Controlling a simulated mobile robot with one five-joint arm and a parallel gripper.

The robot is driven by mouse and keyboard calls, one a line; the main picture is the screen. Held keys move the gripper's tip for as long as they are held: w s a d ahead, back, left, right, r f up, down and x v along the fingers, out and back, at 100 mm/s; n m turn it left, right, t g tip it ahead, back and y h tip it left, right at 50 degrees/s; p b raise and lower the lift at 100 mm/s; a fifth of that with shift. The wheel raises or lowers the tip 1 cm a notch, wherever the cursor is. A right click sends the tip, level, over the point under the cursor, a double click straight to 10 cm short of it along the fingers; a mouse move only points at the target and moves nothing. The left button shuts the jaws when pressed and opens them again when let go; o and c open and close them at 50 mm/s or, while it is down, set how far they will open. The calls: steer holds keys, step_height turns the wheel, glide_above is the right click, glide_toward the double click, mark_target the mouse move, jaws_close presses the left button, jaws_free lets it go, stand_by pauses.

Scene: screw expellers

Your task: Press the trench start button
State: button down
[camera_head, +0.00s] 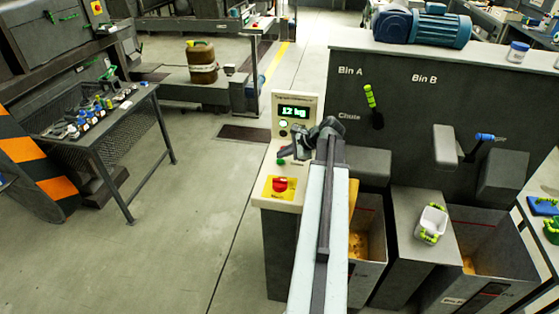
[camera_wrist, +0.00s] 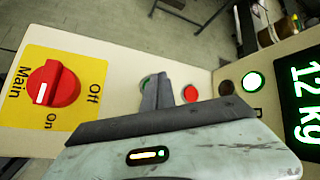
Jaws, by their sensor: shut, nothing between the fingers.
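A pale control panel (camera_head: 284,203) stands in the middle of the head view. A green button (camera_head: 280,161) sits on its sloped top, above the red Main switch (camera_head: 280,185); its label is not readable. My gripper (camera_head: 285,152) is shut and empty, with its fingertips over the panel close to the green button. In the wrist view my shut fingers (camera_wrist: 158,90) cover most of the green button (camera_wrist: 147,81); I cannot tell whether they touch it. A red button (camera_wrist: 190,93) lies just right of the fingers. The red Main switch (camera_wrist: 53,86) is at the left.
The upright part of the panel has a display (camera_head: 295,112) reading 12 kg and a lit lamp (camera_head: 283,124). The grey bin wall (camera_head: 420,110) rises to the right, with a green-yellow handle (camera_head: 370,95). A tool table (camera_head: 90,115) stands left; the floor between is clear.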

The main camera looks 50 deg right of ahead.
mark_target(283, 162)
steer(key=shift+r, duration=0.15)
step_height(283, 162, up, 5)
steer(key=p, duration=0.5)
steer(key=shift+r, duration=0.1)
stand_by(0.6)
